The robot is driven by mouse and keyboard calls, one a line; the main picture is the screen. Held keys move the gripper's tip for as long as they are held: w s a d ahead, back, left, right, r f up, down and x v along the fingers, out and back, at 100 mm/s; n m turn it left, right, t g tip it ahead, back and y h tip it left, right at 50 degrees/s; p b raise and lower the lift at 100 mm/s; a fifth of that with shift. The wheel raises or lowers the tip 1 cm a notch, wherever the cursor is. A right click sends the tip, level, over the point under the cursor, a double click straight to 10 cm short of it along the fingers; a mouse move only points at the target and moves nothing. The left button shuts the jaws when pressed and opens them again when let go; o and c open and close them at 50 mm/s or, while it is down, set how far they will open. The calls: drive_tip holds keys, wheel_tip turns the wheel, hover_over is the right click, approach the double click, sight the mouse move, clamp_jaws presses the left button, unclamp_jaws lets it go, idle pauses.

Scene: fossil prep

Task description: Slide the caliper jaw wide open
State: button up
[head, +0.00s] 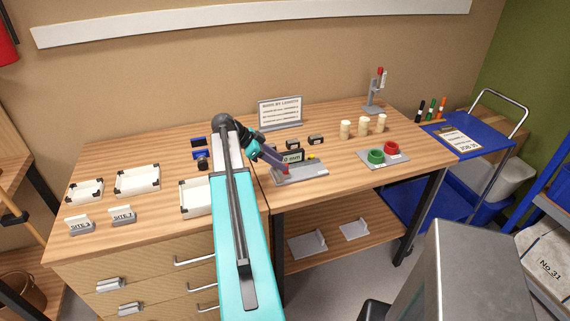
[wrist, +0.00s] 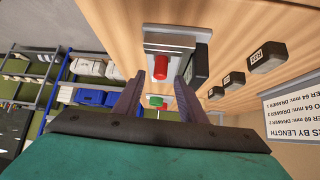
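The caliper (head: 305,175) is a grey block with a dark display (head: 292,156) on the right table. The display's figures are too small to read surely. The caliper also shows at the top of the wrist view (wrist: 178,38), with a red knob (wrist: 160,67) on it. My gripper (head: 282,167) has purple fingers and is at the caliper's left part. In the wrist view, my gripper (wrist: 162,75) is open, with a finger on each side of the red knob and visible gaps. The jaw's opening is hidden or too small to tell.
Behind stands a lettered sign (head: 280,112). Small dark labelled blocks (head: 316,140) are near the caliper. To the right are a tray with a green ring (head: 376,156) and a red ring (head: 391,148), pale cylinders (head: 363,125) and a stand (head: 374,105). White trays (head: 138,180) are at left.

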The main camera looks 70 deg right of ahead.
drive_tip(key=shift+p+x, duration=0.6)
drive_tip(key=shift+x, duration=1.55)
drive_tip(key=shift+c, duration=0.3)
drive_tip(key=shift+w, duration=0.1)
clamp_jaws()
